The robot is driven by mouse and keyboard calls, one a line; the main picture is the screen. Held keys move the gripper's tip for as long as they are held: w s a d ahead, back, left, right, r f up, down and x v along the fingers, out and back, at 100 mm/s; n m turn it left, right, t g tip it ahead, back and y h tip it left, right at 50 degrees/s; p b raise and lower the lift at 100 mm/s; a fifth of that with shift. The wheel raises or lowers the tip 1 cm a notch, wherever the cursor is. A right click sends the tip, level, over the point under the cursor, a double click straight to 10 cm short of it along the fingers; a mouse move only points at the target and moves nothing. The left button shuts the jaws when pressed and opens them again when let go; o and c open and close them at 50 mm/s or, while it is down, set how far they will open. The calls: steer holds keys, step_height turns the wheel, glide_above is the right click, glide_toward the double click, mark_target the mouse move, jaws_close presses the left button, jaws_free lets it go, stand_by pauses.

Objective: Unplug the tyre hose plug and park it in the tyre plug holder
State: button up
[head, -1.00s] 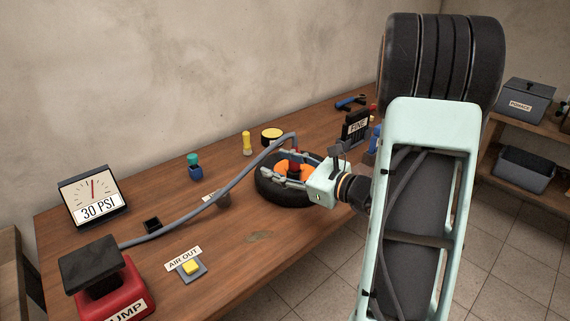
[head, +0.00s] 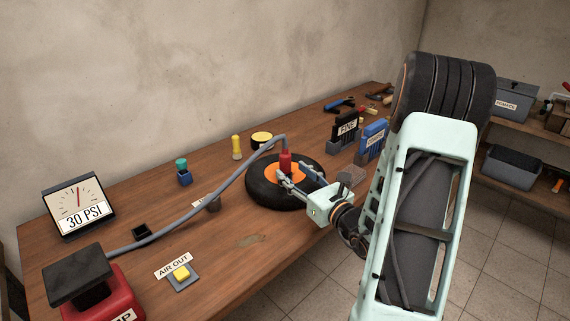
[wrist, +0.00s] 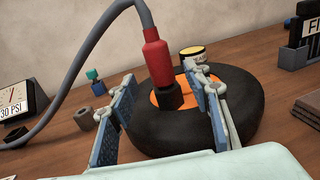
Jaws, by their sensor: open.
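The red tyre hose plug (head: 285,161) stands upright on the orange hub (head: 270,173) of the black tyre (head: 262,196), with a grey hose (head: 232,176) rising from its top. In the wrist view the plug (wrist: 157,60) has a dark lower end meeting the hub. My gripper (head: 292,172) is open over the near side of the tyre. Its blue-padded fingers (wrist: 159,84) appear on either side of the plug in the wrist view, with no visible contact. A small grey cup (head: 213,204) stands by a label partly hidden by the hose; I cannot tell whether it is the plug holder.
The red pump (head: 95,296), the gauge reading 30 PSI (head: 73,206) and the yellow AIR OUT button (head: 181,272) are at the left. Green and yellow items stand behind the hose. Labelled holders (head: 371,141) stand right of the tyre.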

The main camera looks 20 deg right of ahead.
mark_target(289, 168)
steer(key=w, duration=0.5)
steer(key=shift+a+f, duration=0.1)
steer(key=shift+a, duration=0.2)
jaws_close()
